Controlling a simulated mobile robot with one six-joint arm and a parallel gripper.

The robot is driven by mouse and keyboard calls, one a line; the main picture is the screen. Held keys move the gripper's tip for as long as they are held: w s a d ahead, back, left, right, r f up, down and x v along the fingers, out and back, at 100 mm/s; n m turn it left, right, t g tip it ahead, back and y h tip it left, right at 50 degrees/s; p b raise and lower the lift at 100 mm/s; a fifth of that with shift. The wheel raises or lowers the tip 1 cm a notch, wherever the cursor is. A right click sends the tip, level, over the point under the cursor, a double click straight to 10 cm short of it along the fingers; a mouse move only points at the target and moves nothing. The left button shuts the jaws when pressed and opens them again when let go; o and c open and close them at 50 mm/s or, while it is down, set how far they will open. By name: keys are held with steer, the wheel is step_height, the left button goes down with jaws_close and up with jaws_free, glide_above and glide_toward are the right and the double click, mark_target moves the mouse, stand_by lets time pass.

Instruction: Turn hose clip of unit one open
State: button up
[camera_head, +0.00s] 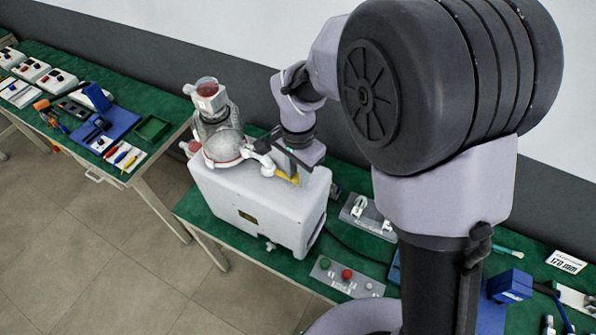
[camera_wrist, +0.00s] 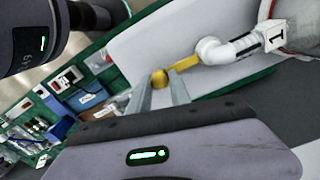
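Unit one is a pale pump housing (camera_head: 240,196) with a clear canister (camera_head: 221,140) on top. In the wrist view a tag with the number 1 (camera_wrist: 276,38) sits on its white hose fitting (camera_wrist: 222,52). The yellow hose clip lever (camera_wrist: 185,63) sticks out from this fitting and ends in a round knob (camera_wrist: 160,78). The lever also shows in the head view (camera_head: 288,178). My gripper (camera_wrist: 161,83) is at the knob, its two fingers apart with the knob between their tips. Whether they touch it is unclear.
Below the housing is a green bench (camera_head: 258,273) with a button box (camera_head: 346,277) and a grey clip plate (camera_head: 366,217). A second bench at left holds a blue tray (camera_head: 103,128), a green tray (camera_head: 152,128) and several tools. A grey wall is close behind the unit.

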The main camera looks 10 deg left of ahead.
jaws_close()
steer(key=shift+n, duration=0.3)
steer(key=n, duration=0.3)
steer(key=shift+n, duration=0.3)
steer(key=n+p, duration=0.1)
steer(key=n, duration=0.2)
steer(key=shift+n, duration=0.4)
steer(key=n+p, duration=0.1)
steer(key=n, duration=0.4)
steer(key=shift+r, duration=0.1)
steer(key=shift+n+p, duration=0.6)
steer(key=shift+n, duration=1.8)
